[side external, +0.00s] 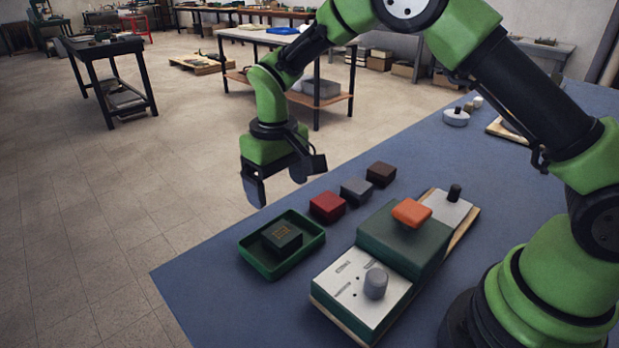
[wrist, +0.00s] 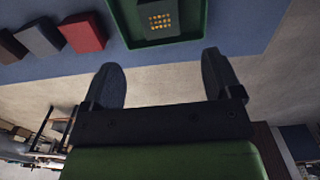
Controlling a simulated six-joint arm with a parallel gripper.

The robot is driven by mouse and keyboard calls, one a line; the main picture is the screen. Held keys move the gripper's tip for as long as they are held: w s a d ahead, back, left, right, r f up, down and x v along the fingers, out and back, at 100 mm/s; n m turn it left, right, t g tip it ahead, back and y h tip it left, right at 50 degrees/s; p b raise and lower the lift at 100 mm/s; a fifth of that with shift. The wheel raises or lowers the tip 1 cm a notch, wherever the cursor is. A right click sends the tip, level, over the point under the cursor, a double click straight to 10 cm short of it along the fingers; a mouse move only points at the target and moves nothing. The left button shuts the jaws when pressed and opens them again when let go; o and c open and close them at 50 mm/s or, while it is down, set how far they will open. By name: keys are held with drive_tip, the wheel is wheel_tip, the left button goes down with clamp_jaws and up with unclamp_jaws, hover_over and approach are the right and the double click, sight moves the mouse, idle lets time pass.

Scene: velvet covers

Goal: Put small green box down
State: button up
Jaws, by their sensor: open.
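The small green box (side external: 282,238) is dark green with a small marking on its top. It sits inside the green tray (side external: 258,262) at the table's left end. In the wrist view the box (wrist: 158,19) is partly cut off by the top edge, inside the tray (wrist: 196,33). My gripper (side external: 278,190) is open and empty, above and behind the tray, apart from the box. Its two spread fingers (wrist: 164,85) show in the wrist view with nothing between them.
A red box (side external: 327,207), a grey box (side external: 356,191) and a dark brown box (side external: 381,174) stand in a row right of the tray. A device with a grey knob (side external: 375,283), a dark green block (side external: 402,246) and an orange piece (side external: 411,212) lies in front. The blue table's (side external: 205,285) left corner is bare.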

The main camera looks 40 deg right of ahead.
drive_tip(key=s+d+r+m+t+y, duration=0.1)
drive_tip(key=s+d+r+t, duration=0.1)
drive_tip(key=s+r, duration=0.45)
drive_tip(key=s+d+r+m+t, duration=0.1)
drive_tip(key=s+d+r+t, duration=0.15)
drive_tip(key=r, duration=0.75)
drive_tip(key=s+d+r+m+t+y, duration=0.1)
drive_tip(key=s+r+m+t, duration=0.1)
drive_tip(key=s, duration=1.2)
drive_tip(key=shift+s+t, duration=0.25)
drive_tip(key=shift+t, duration=0.1)
